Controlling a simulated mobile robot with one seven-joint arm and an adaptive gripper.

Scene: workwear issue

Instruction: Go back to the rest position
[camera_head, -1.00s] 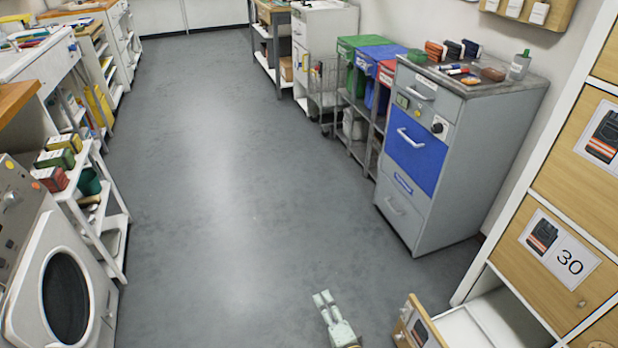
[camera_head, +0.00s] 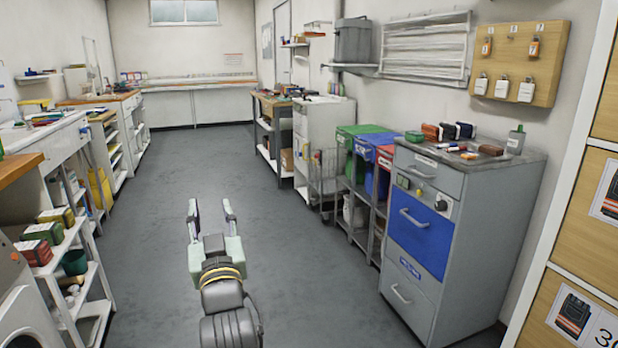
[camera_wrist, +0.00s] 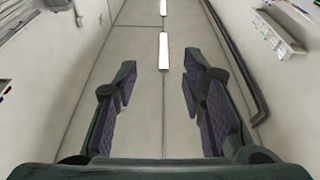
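My gripper (camera_head: 212,212) is raised over the open floor in the middle of the aisle in the head view, with its fingers pointing away from my body. Its two fingers stand apart, with nothing between them. In the wrist view the gripper (camera_wrist: 162,110) also shows two dark finger pads with a wide empty gap. The wrist camera looks up at a pale ceiling (camera_wrist: 150,50) with strip lights. My gripper touches nothing that I can see.
A grey cabinet with a blue drawer (camera_head: 420,235) stands at the right, with wooden lockers (camera_head: 585,240) nearer me. Colored bins (camera_head: 362,150) stand beyond the cabinet. White shelves (camera_head: 75,270) and benches line the left. The grey floor (camera_head: 290,270) between is clear.

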